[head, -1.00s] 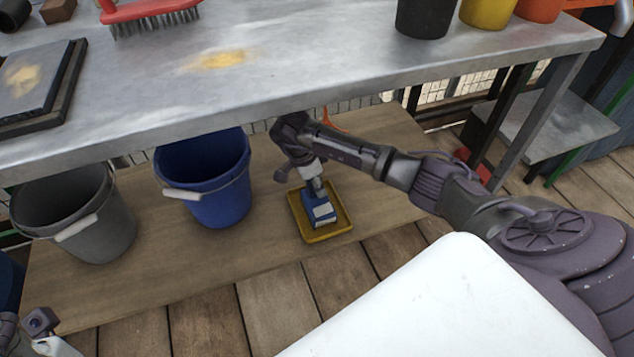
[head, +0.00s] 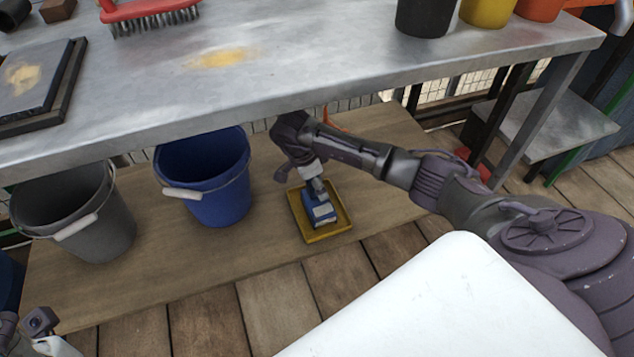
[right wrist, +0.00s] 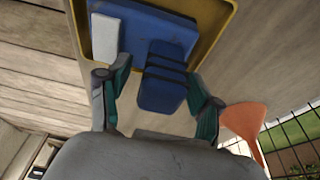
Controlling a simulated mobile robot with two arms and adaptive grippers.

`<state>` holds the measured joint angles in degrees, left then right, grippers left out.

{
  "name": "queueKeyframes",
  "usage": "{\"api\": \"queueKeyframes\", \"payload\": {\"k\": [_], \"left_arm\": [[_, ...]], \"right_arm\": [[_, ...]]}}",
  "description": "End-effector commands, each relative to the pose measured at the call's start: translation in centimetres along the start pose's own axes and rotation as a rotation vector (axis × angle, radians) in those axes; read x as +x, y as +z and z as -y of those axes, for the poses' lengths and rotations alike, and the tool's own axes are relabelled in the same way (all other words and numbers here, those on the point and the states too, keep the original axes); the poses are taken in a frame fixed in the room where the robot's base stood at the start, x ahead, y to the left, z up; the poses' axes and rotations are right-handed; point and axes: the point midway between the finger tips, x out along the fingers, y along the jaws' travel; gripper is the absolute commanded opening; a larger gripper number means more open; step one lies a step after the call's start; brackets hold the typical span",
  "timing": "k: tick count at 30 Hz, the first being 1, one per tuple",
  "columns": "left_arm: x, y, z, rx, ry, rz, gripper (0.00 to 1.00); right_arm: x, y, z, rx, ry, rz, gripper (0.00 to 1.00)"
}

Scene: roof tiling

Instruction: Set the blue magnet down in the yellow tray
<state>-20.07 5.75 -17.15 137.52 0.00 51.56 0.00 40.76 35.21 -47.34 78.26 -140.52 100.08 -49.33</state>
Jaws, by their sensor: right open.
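The blue magnet (head: 322,216), with a white label on its base, stands upright inside the rim of the yellow tray (head: 342,232) on the wooden shelf under the bench. In the right wrist view, the magnet's blue handle (right wrist: 163,78) points toward my right gripper (right wrist: 160,98), and the tray's yellow rim (right wrist: 222,22) shows around the base. My right gripper (head: 317,188) is open, with one finger on each side of the handle and a gap beside it. My left gripper (head: 45,338) shows only partly at the bottom left corner; its fingers are unclear.
A blue bucket (head: 215,195) stands left of the tray, with a grey bucket (head: 100,235) farther left. The metal bench top (head: 300,60) overhangs the shelf. An orange object (right wrist: 246,122) is near the right finger in the wrist view.

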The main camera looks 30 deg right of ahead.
Motion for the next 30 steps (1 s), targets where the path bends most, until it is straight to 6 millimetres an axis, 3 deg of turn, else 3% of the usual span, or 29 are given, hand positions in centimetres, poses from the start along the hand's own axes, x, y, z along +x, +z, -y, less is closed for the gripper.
{"api": "queueKeyframes", "payload": {"k": [5,18,24,30], "left_arm": [[0.1,0.0,0.0,0.0,0.0,-0.002,0.4],[0.0,0.0,0.0,0.0,0.0,0.0,0.4],[0.0,0.0,0.0,0.0,0.0,0.0,0.4],[0.0,0.0,0.0,-0.001,0.0,0.0,0.4]], "right_arm": [[-1.4,0.0,0.1,0.001,-0.003,0.001,0.64],[-10.1,-0.1,0.1,0.0,-0.004,0.0,0.64],[-11.8,0.0,0.1,0.0,-0.002,0.0,0.64],[-12.1,0.0,0.0,0.0,-0.001,0.0,0.64]]}}
